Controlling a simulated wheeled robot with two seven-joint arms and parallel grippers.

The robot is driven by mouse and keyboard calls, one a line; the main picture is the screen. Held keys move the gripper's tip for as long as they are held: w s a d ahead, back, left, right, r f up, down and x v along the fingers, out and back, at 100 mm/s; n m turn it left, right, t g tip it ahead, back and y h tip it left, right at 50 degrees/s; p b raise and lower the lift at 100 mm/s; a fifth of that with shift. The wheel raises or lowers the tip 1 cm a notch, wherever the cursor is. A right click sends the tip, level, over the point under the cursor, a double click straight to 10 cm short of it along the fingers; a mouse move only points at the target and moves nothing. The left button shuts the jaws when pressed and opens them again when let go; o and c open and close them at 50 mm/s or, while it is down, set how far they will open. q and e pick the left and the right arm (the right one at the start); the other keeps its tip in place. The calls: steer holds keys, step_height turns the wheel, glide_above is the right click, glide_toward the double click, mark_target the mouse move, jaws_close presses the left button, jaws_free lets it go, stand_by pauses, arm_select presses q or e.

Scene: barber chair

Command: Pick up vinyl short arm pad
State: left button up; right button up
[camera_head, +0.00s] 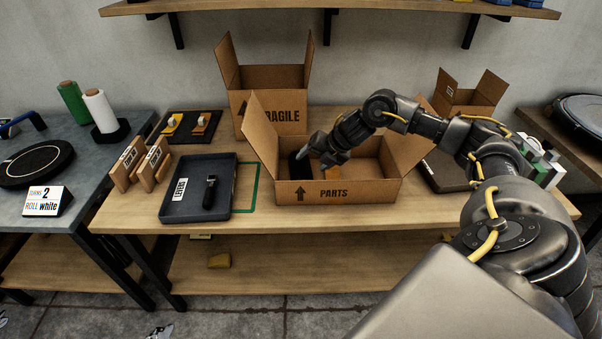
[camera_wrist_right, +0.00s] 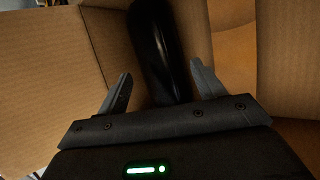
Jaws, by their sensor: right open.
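A black pad (camera_head: 297,166) stands in the PARTS cardboard box (camera_head: 350,195), near its left side. In the right wrist view the glossy dark pad (camera_wrist_right: 158,50) lies between and beyond my fingertips. My right gripper (camera_head: 309,150) reaches into the box from the right, its fingers close to the pad. In the right wrist view my right gripper (camera_wrist_right: 160,85) is open, with a finger on each side of the pad's near end. Whether either finger touches it I cannot tell. My left gripper is not in view.
A dark tray (camera_head: 180,205) with a small black tool (camera_head: 210,192) lies left of the box. A FRAGILE box (camera_head: 262,95) stands behind. Wooden blocks (camera_head: 140,163) stand further left. The box's raised flaps (camera_head: 262,130) and walls surround my gripper closely.

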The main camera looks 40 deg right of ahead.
mark_target(307, 167)
steer(key=x, duration=0.5)
steer(key=shift+f, duration=0.2)
steer(key=c, duration=0.9)
